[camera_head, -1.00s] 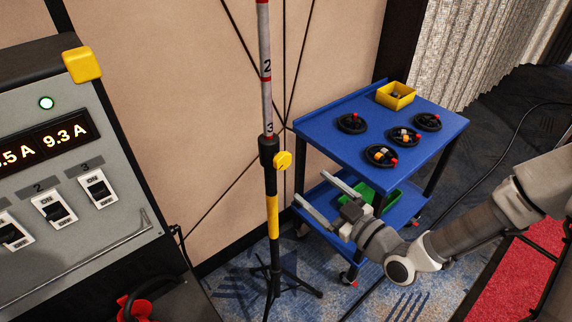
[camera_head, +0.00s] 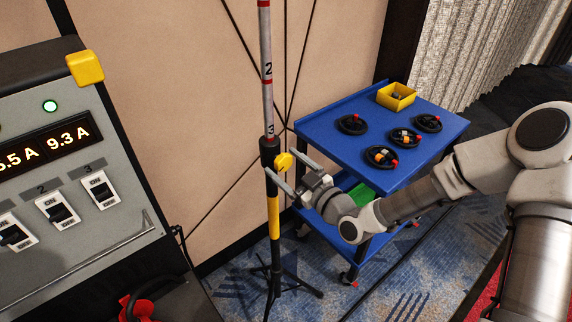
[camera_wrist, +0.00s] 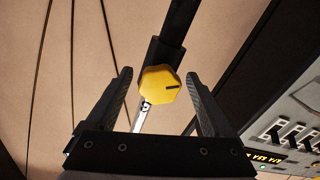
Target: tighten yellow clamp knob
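The yellow clamp knob (camera_head: 284,161) sits on the right side of the black collar (camera_head: 268,152) on the upright stand pole (camera_head: 267,82). In the wrist view, the knob (camera_wrist: 159,85) shows a short dark mark and lies between the two fingers, toward their tips. My gripper (camera_head: 286,174) is open, its fingers spread to either side of the knob and pointing at the pole. I see no contact between fingers and knob. The gripper (camera_wrist: 158,80) holds nothing.
A blue cart (camera_head: 330,137) with coiled cables and a yellow bin (camera_head: 396,96) stands behind my arm at right. A grey panel (camera_head: 60,160) with switches and lit readouts is at left. The tripod legs (camera_head: 280,290) spread on the carpet.

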